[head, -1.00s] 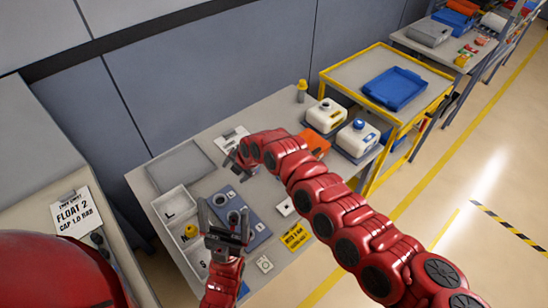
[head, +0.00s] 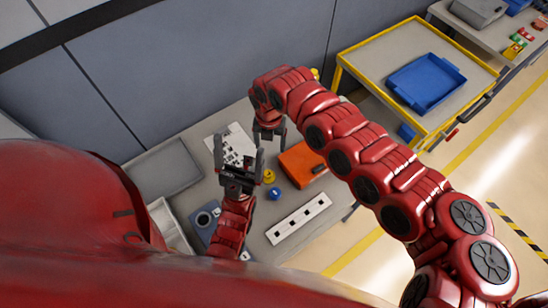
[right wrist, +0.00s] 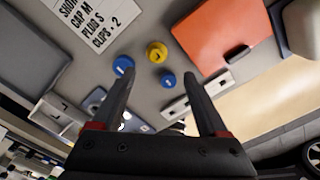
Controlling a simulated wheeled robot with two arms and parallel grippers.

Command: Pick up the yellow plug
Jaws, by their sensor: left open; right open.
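I cannot tell which is the plug. A blue round piece (right wrist: 122,66) lies beside them. In the head view one yellow piece (head: 268,177) and the blue piece (head: 274,194) lie on the grey table; the second yellow piece does not show clearly. My right gripper (head: 268,142) points down behind them. My left gripper (head: 240,155) is open and empty, pointing up-picture left of them.
An orange case (head: 303,163) lies right of the pieces. A white printed card (head: 226,140) lies behind my left gripper. A white strip with dark squares (head: 298,220) is in front. A grey tray (head: 165,170) is at left. A yellow-framed cart (head: 385,60) stands beyond the table.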

